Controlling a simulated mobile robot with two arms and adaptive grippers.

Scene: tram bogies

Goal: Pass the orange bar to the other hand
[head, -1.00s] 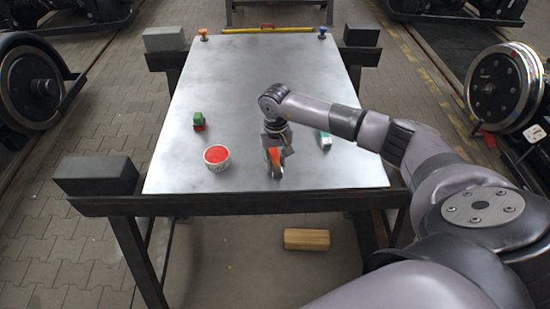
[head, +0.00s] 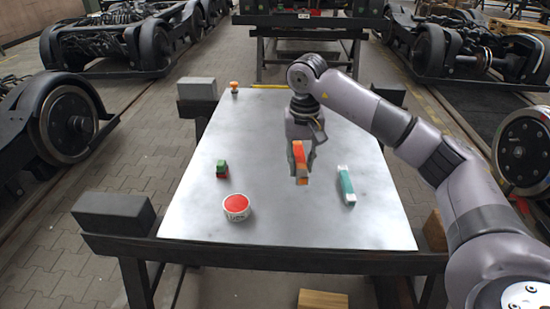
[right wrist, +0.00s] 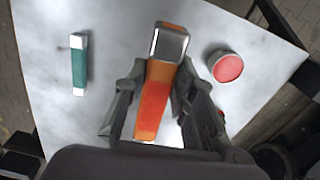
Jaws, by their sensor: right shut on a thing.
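The orange bar (head: 299,155) is held by my right gripper (head: 301,148) above the middle of the metal table. In the right wrist view the bar (right wrist: 154,96) lies between both fingers of the right gripper (right wrist: 156,105), which are shut on it. The bar has orange and red-orange bands and a silvery end. In the head view it hangs downward from the fingers, apart from the table top. My left gripper is not in view.
On the table (head: 280,225) stand a red-topped white tub (head: 236,207), a green and red block (head: 222,169), a teal bar with white ends (head: 346,186) and an orange knob (head: 234,88). The front middle of the table is clear.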

